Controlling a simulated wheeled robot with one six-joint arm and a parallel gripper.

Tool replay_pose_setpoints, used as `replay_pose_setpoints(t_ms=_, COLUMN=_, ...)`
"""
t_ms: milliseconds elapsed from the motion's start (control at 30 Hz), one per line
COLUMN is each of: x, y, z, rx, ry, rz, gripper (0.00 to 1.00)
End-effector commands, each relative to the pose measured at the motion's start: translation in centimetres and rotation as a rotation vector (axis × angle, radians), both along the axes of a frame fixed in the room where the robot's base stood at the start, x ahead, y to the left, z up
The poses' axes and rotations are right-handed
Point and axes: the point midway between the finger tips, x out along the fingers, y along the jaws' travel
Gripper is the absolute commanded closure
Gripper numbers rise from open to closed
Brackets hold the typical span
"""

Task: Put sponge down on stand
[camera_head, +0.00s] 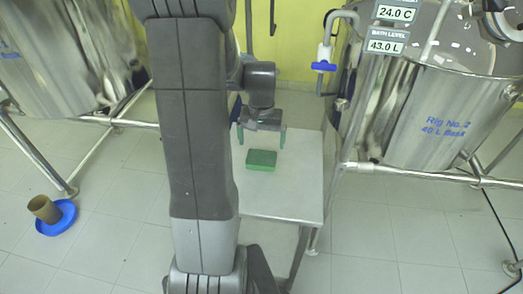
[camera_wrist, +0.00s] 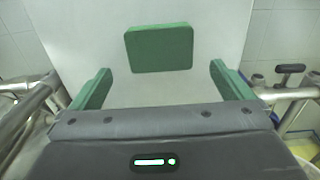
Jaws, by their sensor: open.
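The green sponge (camera_head: 261,160) lies flat on the white top of the stand (camera_head: 290,195). In the wrist view the sponge (camera_wrist: 159,48) shows beyond my fingertips, against the pale stand top (camera_wrist: 222,25). My gripper (camera_head: 261,137) is above and behind the sponge in the head view, with its green-tipped fingers spread wide. In the wrist view my gripper (camera_wrist: 160,82) is open and empty, and the sponge is apart from both fingers. My arm hides the left part of the stand in the head view.
A steel vessel marked Rig No. 2 (camera_head: 430,120) stands on a pipe frame at the right. Another steel vessel (camera_head: 60,60) is at the left. A brown cup (camera_head: 44,208) sits on a blue dish (camera_head: 62,222) on the floor. Tiled floor is clear at the front left.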

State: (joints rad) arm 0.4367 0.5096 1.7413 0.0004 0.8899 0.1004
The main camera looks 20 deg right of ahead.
Motion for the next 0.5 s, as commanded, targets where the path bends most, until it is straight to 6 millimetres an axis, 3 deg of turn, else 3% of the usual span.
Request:
replay_pose_setpoints(t_ms=200, x=0.1, y=0.0, z=3.5, rx=-0.002, ry=-0.003, rz=0.0, gripper=0.0)
replay_pose_setpoints(t_ms=500, x=0.0, y=0.0, z=4.5, rx=0.001, ry=0.001, rz=0.0, gripper=0.0)
